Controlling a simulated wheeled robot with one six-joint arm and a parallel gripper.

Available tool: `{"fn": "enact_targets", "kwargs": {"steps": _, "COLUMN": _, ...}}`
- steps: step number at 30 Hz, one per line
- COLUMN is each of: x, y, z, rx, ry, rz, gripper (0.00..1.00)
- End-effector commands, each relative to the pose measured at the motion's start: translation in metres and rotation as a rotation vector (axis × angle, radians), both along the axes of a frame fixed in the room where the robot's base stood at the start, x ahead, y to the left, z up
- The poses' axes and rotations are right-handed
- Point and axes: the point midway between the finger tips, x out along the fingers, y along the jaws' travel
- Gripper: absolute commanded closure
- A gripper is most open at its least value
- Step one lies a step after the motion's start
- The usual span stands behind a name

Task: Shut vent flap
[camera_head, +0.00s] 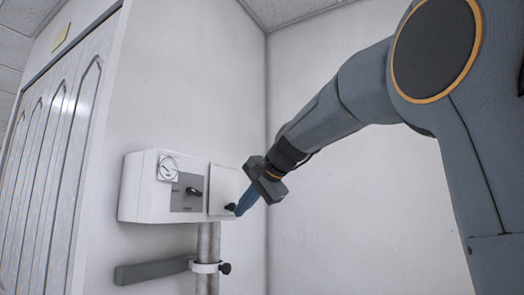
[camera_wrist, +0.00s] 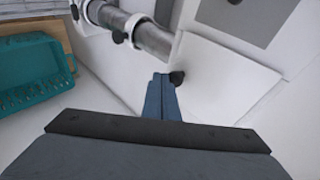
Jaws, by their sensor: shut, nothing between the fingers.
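The vent flap (camera_head: 222,186) is a thin white square plate at the right end of a white wall box (camera_head: 140,190). It stands open, swung out to the right of the grey panel (camera_head: 186,203) on the box's front. A small black knob (camera_head: 230,207) sits near the flap's lower edge. In the wrist view the flap (camera_wrist: 225,82) and its knob (camera_wrist: 177,77) show close up. My gripper (camera_head: 240,209) is shut, with blue fingers beside the knob. In the wrist view the fingertips (camera_wrist: 160,78) are just left of the knob; whether they touch it is unclear.
The box has a round dial (camera_head: 168,168) and a dark lever (camera_head: 193,191). Below is a grey pipe (camera_head: 208,245) with a white clamp (camera_head: 206,267). A teal tray (camera_wrist: 30,75) lies low at left in the wrist view. The right wall is bare.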

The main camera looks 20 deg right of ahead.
Motion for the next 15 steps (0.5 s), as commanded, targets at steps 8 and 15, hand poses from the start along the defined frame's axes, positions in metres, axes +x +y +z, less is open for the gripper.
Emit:
{"fn": "enact_targets", "kwargs": {"steps": 8, "x": 0.0, "y": 0.0, "z": 0.0, "rx": 0.0, "ry": 0.0, "rz": 0.0, "gripper": 1.0}}
{"fn": "enact_targets", "kwargs": {"steps": 15, "x": -0.009, "y": -0.013, "z": -0.001, "rx": -0.001, "ry": 0.0, "rz": 0.001, "gripper": 1.0}}
